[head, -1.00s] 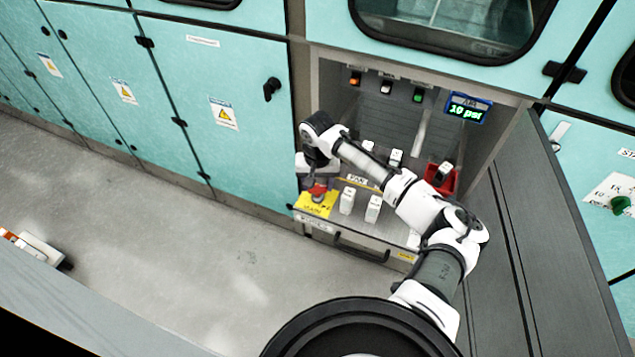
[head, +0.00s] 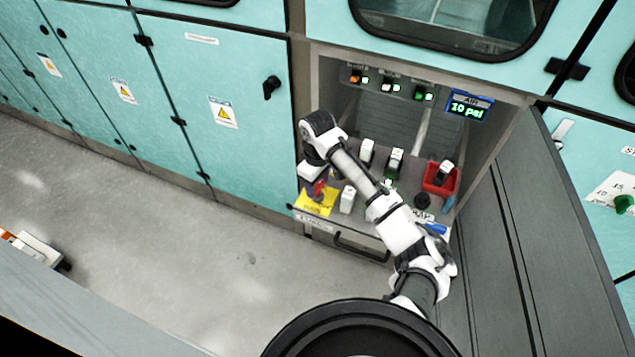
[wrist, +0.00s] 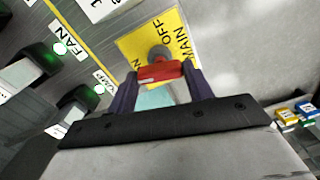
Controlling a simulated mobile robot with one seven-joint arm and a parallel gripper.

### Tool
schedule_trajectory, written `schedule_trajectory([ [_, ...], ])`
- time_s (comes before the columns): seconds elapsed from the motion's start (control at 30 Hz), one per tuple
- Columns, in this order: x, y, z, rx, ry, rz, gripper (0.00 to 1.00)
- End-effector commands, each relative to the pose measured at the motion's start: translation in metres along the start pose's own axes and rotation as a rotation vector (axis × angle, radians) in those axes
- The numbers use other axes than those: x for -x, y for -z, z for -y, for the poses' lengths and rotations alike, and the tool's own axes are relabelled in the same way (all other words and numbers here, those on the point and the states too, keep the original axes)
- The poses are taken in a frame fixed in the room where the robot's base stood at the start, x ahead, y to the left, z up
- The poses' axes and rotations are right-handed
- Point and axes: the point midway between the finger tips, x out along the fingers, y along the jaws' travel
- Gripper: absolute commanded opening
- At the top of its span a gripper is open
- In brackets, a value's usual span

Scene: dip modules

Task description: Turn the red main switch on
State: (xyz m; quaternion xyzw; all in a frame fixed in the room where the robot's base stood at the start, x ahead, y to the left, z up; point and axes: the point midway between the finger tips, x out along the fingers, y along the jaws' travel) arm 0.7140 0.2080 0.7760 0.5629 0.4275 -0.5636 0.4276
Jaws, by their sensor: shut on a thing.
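The red main switch (wrist: 160,73) sits on a yellow plate (wrist: 135,42) marked OFF and MAIN, with a partly hidden label ending in N. My gripper (wrist: 162,70) is shut on the red handle, one dark finger at each end. The handle lies crosswise in the wrist view, its left end beside the label ending in N. In the head view my gripper (head: 318,188) is over the yellow plate (head: 313,205) at the bench's front left corner, and it hides most of the switch.
Green lights glow by the FAN label (wrist: 66,40) and another module in the wrist view. White modules (head: 347,200) stand right of the plate. A red bin (head: 441,190) is farther right. The air display (head: 468,107) reads 10 psi.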

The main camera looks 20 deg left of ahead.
Motion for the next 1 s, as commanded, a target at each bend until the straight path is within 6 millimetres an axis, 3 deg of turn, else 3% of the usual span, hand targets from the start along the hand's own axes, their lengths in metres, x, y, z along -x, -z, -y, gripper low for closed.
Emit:
schedule_trajectory([
  [0.4, -0.0002, -0.0006, -0.0003, 0.214, 0.001, 0.001, 0.28],
  [1.0, 0.0003, -0.0004, -0.0004, 0.254, 0.0, 0.001, 0.28],
])
